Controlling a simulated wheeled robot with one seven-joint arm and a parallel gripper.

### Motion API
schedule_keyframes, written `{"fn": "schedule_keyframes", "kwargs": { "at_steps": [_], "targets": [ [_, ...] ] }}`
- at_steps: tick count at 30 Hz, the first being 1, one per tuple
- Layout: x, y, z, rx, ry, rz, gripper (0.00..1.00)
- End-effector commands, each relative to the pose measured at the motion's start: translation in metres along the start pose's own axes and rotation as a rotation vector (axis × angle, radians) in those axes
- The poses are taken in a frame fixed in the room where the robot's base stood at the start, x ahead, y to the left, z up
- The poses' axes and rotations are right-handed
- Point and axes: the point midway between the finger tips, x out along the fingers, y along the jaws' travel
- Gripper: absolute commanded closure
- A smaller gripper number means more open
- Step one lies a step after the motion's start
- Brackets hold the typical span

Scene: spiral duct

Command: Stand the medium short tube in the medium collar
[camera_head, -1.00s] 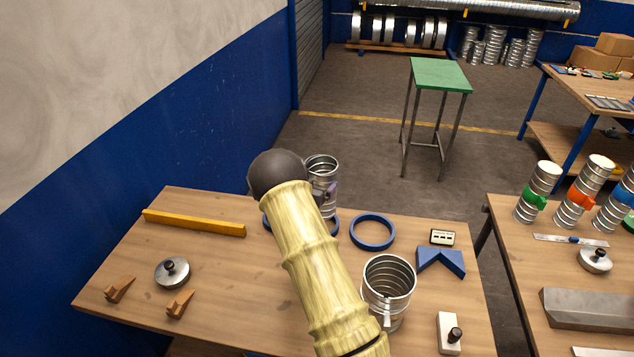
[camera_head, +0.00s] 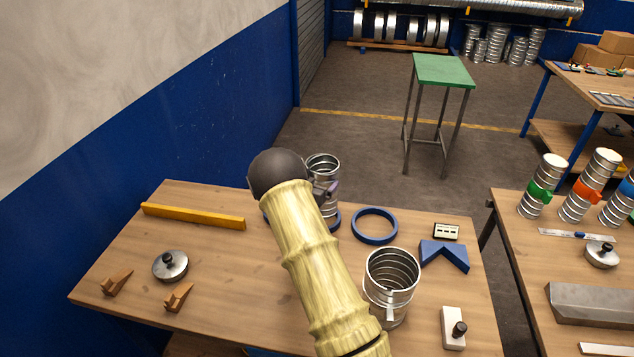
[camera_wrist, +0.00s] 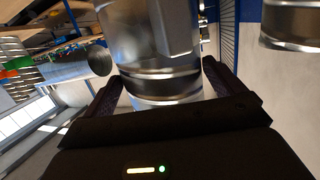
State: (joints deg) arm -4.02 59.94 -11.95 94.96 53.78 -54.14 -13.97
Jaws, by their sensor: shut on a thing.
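A silver ribbed tube (camera_head: 325,167) is held upright in my gripper (camera_head: 323,189), at the far side of the table behind my arm. In the wrist view the tube (camera_wrist: 160,60) fills the space between the two dark fingers of my gripper (camera_wrist: 163,88). A blue collar (camera_head: 334,221) lies under the tube, mostly hidden by my arm. I cannot tell whether the tube's foot is inside it or just above. A second, empty blue collar (camera_head: 375,226) lies to the right. A wider silver tube (camera_head: 391,284) stands nearer on the table.
A blue V-shaped block (camera_head: 444,256), a small display box (camera_head: 446,231) and a white block with a black knob (camera_head: 453,328) are at the right. A yellow bar (camera_head: 193,216), a knobbed lid (camera_head: 170,266) and two wooden wedges are at the left. The left middle is clear.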

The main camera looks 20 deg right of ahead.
Motion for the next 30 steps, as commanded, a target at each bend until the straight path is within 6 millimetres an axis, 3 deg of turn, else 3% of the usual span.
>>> {"fn": "schedule_keyframes", "kwargs": {
  "at_steps": [30],
  "targets": [
    [0.01,0.0,0.049,0.0,0.003,0.0,0.55]
  ]
}}
